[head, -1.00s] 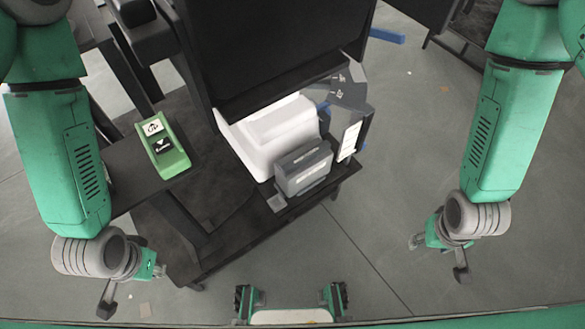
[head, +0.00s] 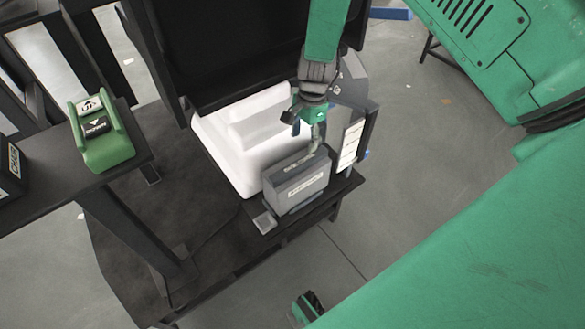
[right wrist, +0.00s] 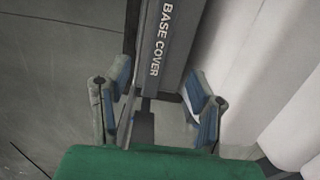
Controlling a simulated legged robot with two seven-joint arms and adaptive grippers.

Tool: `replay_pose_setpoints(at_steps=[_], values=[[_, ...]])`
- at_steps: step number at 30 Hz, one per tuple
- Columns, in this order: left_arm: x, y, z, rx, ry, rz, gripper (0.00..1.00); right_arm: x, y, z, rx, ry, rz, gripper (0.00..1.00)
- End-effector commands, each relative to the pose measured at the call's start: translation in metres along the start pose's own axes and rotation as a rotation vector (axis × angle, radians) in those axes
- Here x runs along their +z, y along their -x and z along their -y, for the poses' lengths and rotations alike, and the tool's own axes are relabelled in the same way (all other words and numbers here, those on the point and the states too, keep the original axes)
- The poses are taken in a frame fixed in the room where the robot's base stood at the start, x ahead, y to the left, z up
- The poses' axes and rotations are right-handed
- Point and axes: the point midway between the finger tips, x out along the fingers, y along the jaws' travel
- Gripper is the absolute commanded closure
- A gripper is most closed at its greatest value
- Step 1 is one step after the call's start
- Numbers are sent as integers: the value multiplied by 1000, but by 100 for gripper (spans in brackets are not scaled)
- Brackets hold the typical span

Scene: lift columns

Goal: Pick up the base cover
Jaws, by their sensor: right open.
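The base cover (head: 297,187) is a dark grey box with a pale label on its front, standing upright on the black stand. In the right wrist view its top edge (right wrist: 168,45) carries the words "BASE COVER". My right gripper (head: 316,138) is at the far right end of the base cover, pointing down. In the right wrist view my right gripper (right wrist: 160,98) is open, its two blue-padded fingers on either side of the cover's near end. I cannot tell whether either finger touches it.
A white rounded part (head: 235,145) stands right behind the base cover. A grey upright part with a white label (head: 351,143) is to its right. A green device (head: 102,140) sits on a black shelf at left. A tall black panel rises behind.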

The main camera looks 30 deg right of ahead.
Motion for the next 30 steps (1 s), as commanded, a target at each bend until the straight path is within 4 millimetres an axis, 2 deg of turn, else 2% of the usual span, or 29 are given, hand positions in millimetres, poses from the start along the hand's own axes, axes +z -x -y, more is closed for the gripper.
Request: replay_pose_setpoints(at_steps=[1, 6, 14, 24, 30], values=[[0, -8, 0, 0, 0, 0, 100, -1, -16, -1, 2, 1, 0, 50], [1, -17, 0, 0, 0, 0, 100, 0, -43, 0, 1, 3, 0, 50], [2, -23, 0, 0, 0, 1, 100, 0, -58, 0, 0, 3, -1, 50], [3, -48, 0, 0, 0, 1, 100, 1, -104, 1, 1, 4, -2, 50], [3, -47, 0, 0, 0, 1, 100, 2, -104, 1, 0, 5, -2, 50]])
